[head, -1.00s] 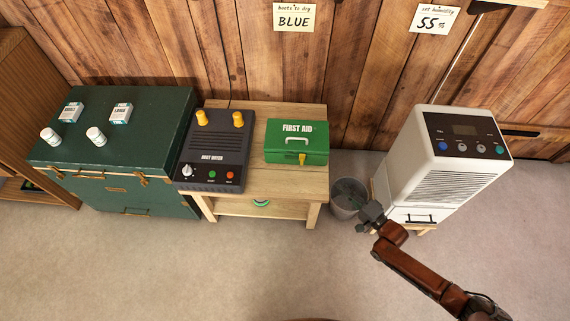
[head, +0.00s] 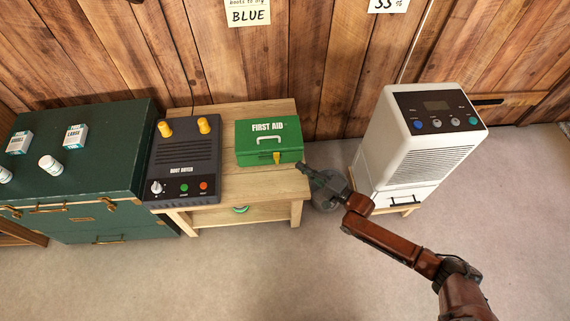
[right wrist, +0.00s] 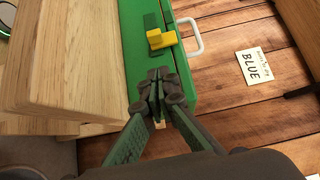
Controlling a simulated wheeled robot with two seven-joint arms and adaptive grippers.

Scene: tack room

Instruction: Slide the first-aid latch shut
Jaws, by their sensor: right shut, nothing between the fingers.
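The green first-aid box (head: 256,141) stands on the right part of the wooden table, lid down, with a white handle on top. Its yellow latch (head: 277,157) is on the front face, right of the middle. The latch also shows in the right wrist view (right wrist: 161,39), beyond my fingertips and apart from them. My right gripper (head: 301,167) is shut and empty, just right of the box's front corner. In the right wrist view the closed fingertips (right wrist: 158,78) appear over the edge of the green box; whether they touch it I cannot tell. My left gripper is out of view.
The wooden table (head: 235,188) also bears a dark boot dryer (head: 186,155) left of the box. A grey bin (head: 328,193) stands on the floor behind my right gripper. A white dehumidifier (head: 420,145) is farther right. A green trunk (head: 80,180) stands at left.

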